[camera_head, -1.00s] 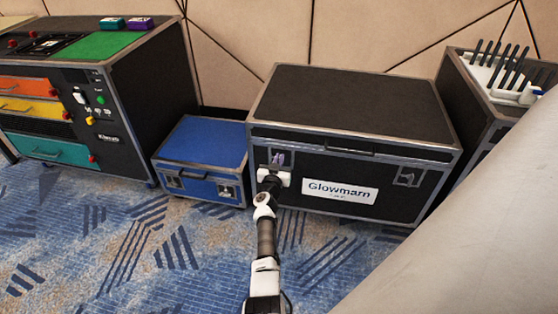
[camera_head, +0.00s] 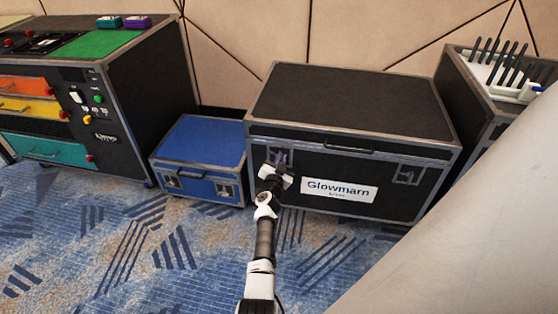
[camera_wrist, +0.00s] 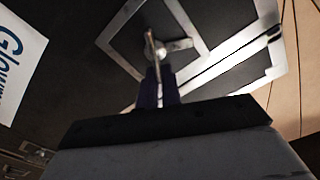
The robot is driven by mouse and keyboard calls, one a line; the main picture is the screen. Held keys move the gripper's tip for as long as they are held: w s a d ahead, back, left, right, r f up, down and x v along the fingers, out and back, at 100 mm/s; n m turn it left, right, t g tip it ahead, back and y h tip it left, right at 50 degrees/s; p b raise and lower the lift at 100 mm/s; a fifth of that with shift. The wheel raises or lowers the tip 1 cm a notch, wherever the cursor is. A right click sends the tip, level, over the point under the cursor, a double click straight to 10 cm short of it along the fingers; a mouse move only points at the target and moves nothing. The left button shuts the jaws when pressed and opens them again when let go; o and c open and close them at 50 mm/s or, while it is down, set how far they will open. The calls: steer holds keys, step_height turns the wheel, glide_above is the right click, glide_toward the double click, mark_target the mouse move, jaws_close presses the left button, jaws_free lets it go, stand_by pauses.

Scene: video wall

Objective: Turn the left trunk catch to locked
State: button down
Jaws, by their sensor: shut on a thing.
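The black trunk (camera_head: 350,105) with a white "Glowmarn" label stands against the wall. Its left catch (camera_wrist: 178,44) shows in the wrist view as a metal piece with a thin upright handle inside a metal frame. My gripper (camera_head: 281,159) is at this catch on the trunk's front. In the wrist view its dark purple fingers (camera_wrist: 158,88) are shut on the catch handle. In the head view the gripper hides most of the left catch. The right catch (camera_head: 407,174) shows in its metal frame at the trunk's right front.
A small blue case (camera_head: 205,150) stands close to the trunk's left side. A black cabinet with coloured drawers (camera_head: 45,152) is farther left. Another case (camera_head: 470,95) with a white rack of dark sticks is at the right. Patterned carpet (camera_head: 130,245) in front is clear.

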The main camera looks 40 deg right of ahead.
steer(key=shift+s+d+f+m+b, duration=0.15)
steer(key=shift+f+m+b, duration=0.4)
steer(key=shift+m, duration=1.5)
steer(key=shift+s+d+f+m+b, duration=0.2)
steer(key=shift+m+b, duration=0.75)
steer(key=shift+m, duration=1.15)
steer(key=shift+s+d+f+m+b, duration=0.1)
steer(key=shift+f+m+b, duration=0.45)
steer(key=shift+m, duration=1.5)
steer(key=shift+r, duration=0.2)
steer(key=c, duration=1.6)
jaws_free()
steer(key=shift+s+a, duration=0.1)
